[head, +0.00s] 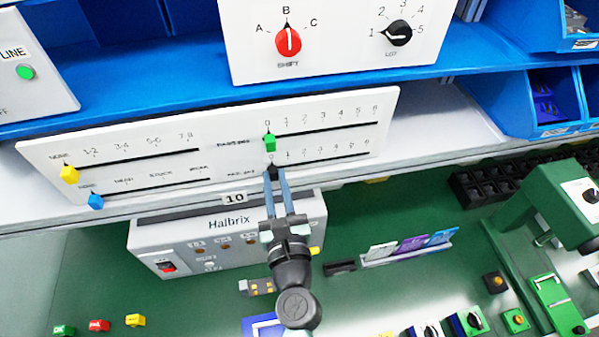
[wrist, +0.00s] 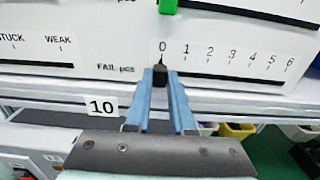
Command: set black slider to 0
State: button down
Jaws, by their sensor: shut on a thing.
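The black slider (wrist: 160,76) sits at the left end of the lower right slot, labelled "FAIL pcs", with its pointer at the 0 mark. It also shows in the head view (head: 272,168), partly behind the fingertips. My gripper (wrist: 160,82) is shut on the black slider, one finger on each side of it. In the head view my gripper (head: 273,176) reaches up to the panel (head: 215,155) from below.
A green slider (head: 269,143) sits just above, on the upper right slot near its 0. A yellow slider (head: 69,174) and a blue slider (head: 95,200) are at the panel's left. The Halbrix box (head: 170,240) stands below the shelf edge.

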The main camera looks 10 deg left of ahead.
jog(key=shift+a, duration=0.25)
jog(key=c, duration=0.8)
grip_release()
jog(key=shift+s, duration=0.1)
jog(key=shift+o, duration=0.2)
jog(key=shift+d, duration=0.1)
jog(key=shift+s+d+f, duration=0.1)
jog(key=shift+s+f, duration=0.05)
jog(key=shift+s, duration=0.2)
jog(key=b+v, duration=0.4)
jog(key=v, duration=0.8)
